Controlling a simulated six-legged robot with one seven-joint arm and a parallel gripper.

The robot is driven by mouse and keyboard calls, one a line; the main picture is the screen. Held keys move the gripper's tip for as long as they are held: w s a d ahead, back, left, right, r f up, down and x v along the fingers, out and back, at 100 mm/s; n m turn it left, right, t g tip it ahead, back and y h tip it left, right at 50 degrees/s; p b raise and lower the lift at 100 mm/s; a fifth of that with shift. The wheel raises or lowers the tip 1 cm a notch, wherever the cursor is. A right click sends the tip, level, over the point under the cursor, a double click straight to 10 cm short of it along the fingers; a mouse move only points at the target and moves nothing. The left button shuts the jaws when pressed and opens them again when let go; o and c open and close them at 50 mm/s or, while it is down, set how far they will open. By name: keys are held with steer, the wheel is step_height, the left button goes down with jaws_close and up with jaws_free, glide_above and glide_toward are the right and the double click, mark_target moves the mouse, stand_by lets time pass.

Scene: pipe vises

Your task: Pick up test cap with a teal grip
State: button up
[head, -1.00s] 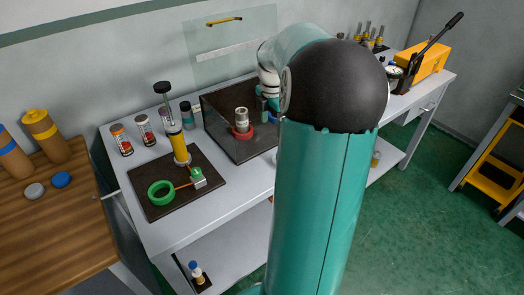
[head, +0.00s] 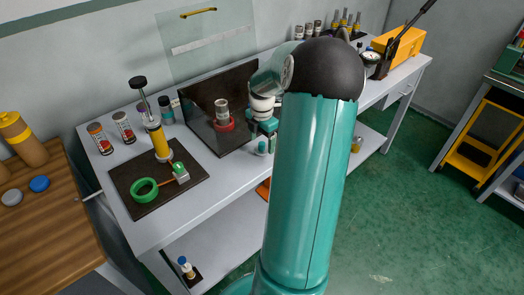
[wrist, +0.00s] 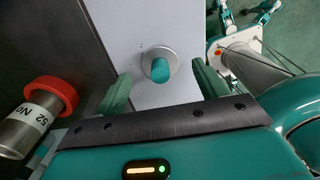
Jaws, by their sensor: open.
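The test cap is a pale grey disc with a round teal grip (wrist: 160,70). It sits on the light bench top, in the centre of the wrist view. In the head view its teal grip (head: 262,147) shows near the front edge of the bench, just below my gripper (head: 264,128). In the wrist view my gripper (wrist: 160,76) is open, with one teal finger to the left of the cap and one to the right. Nothing is between the fingers except the cap beyond them. I cannot tell the remaining height; no contact shows.
A metal cylinder in a red ring (wrist: 50,95) stands left of my gripper on a dark mat (head: 205,115). A yellow pump (head: 157,137) and green ring (head: 144,190) stand on another mat (head: 125,210). The bench front edge is close to the cap.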

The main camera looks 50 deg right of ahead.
step_height(320, 180, down, 2)
steer(key=shift+f, duration=0.2)
steer(key=c, duration=1.1)
steer(key=shift+r, duration=0.15)
steer(key=shift+c, duration=0.2)
